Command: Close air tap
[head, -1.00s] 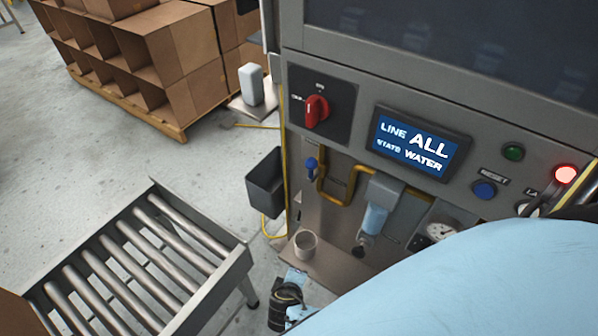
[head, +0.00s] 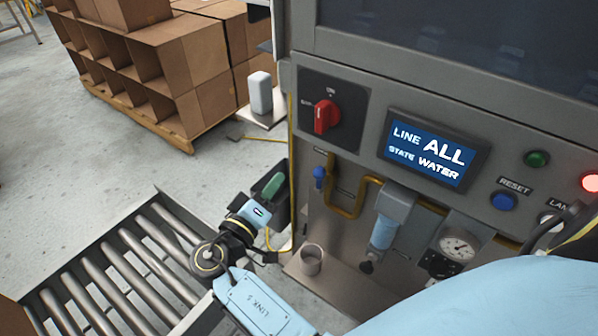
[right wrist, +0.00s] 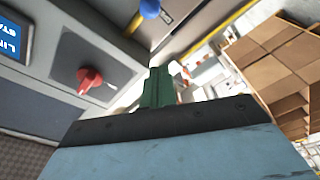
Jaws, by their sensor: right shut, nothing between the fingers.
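The air tap shows as a small blue handle (head: 319,178) on the panel front, beside the yellow pipe and below the red switch. It looks roughly upright in the head view; its exact turn is too small to tell. Its blue part also shows at the top edge of the right wrist view (right wrist: 150,8). My right gripper (head: 272,186) has green fingers that are shut and empty. It is left of the tap and apart from it, in front of the dark bin. The green fingers also show in the right wrist view (right wrist: 158,88). My left gripper is not in view.
A red rotary switch (head: 326,116) sits above the tap. The screen (head: 433,150) reads LINE ALL, STATE WATER. A yellow pipe (head: 347,211), a filter (head: 384,231), a gauge (head: 458,244) and a cup (head: 311,260) are nearby. A roller conveyor (head: 135,262) stands at lower left.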

